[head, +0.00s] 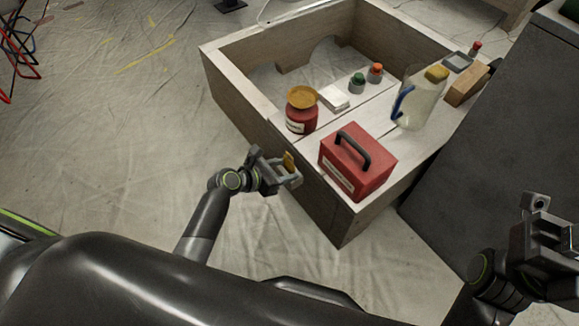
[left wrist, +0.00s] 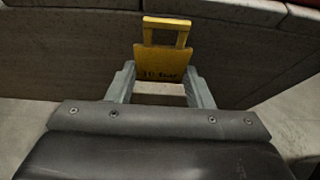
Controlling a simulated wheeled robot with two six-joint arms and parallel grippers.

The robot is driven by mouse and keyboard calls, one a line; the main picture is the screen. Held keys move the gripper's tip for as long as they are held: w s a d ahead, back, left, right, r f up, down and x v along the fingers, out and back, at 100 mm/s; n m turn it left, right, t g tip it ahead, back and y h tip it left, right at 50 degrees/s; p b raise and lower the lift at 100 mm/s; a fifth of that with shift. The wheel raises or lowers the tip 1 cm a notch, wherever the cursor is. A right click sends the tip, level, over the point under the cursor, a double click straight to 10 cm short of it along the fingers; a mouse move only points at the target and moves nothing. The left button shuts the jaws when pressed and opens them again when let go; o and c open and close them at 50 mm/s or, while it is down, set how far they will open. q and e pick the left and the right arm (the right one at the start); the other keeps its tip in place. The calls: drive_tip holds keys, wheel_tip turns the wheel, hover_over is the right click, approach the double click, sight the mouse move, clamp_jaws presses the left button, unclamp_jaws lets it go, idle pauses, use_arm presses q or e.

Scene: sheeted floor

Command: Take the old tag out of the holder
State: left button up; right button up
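A yellow tag (left wrist: 160,62) with an open loop at its top and dark lettering stands upright at the fingertips of my left gripper (left wrist: 161,76). The two fingers are apart and meet the tag's left and right edges. In the head view the tag (head: 289,161) is small at my left gripper (head: 283,172), close in front of the wooden bench's (head: 325,205) near side wall. I cannot make out a separate holder around the tag. My right gripper (head: 555,238) is at the far right, apart from everything; its fingers are unclear.
On the bench stand a red box (head: 357,165) with a black handle, a red jar (head: 301,110) with a golden lid, a clear jug (head: 421,98) with a blue handle, and small knobs. A dark grey block (head: 510,130) is at the right.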

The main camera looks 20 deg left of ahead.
use_arm(q)
drive_tip(key=shift+c, duration=0.8)
drive_tip(key=shift+r, duration=0.1)
